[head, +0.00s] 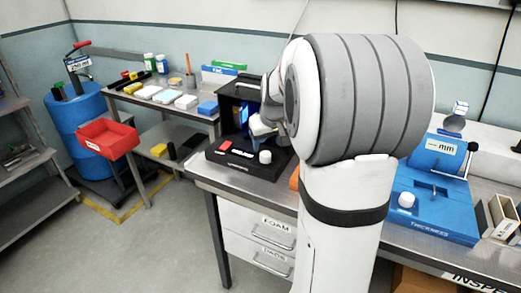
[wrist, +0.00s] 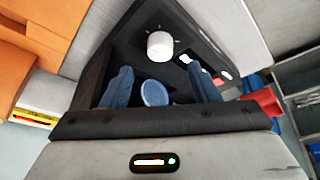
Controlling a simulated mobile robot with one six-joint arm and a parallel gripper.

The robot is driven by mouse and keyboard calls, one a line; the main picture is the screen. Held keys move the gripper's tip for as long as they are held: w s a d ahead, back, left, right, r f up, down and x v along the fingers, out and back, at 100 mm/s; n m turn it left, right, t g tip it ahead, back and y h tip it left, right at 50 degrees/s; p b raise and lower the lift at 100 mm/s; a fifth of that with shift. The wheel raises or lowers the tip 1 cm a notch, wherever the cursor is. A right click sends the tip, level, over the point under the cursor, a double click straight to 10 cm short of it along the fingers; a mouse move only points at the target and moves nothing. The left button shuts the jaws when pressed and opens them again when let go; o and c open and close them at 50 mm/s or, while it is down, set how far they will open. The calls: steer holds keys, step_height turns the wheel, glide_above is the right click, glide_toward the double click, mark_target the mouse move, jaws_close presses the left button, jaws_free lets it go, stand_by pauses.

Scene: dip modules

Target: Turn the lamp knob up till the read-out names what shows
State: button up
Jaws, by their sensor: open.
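The black lamp station (head: 220,158) stands on the left end of the steel bench, with a dark hood at its back and a blue glow inside. Its white round lamp knob (head: 265,157) sits at the front right of the base; it also shows in the wrist view (wrist: 160,45), with small marks around it. My gripper (wrist: 158,70) is open, its two blue-grey fingers apart, and the knob lies beyond the fingertips, apart from them. A round blue disc (wrist: 155,93) shows between the fingers; I cannot tell whether they touch it. No read-out text is legible.
My arm hides much of the bench middle. A blue thickness gauge (head: 435,205) stands to the right. A red bin (head: 108,138) and a blue drum (head: 75,125) are at the left. A side table (head: 130,97) holds bottles and coloured blocks. Floor at front left is clear.

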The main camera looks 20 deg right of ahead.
mark_target(265, 154)
steer(key=x, duration=0.6)
steer(key=shift+c, duration=0.3)
steer(key=shift+a, duration=0.1)
steer(key=c, duration=0.9)
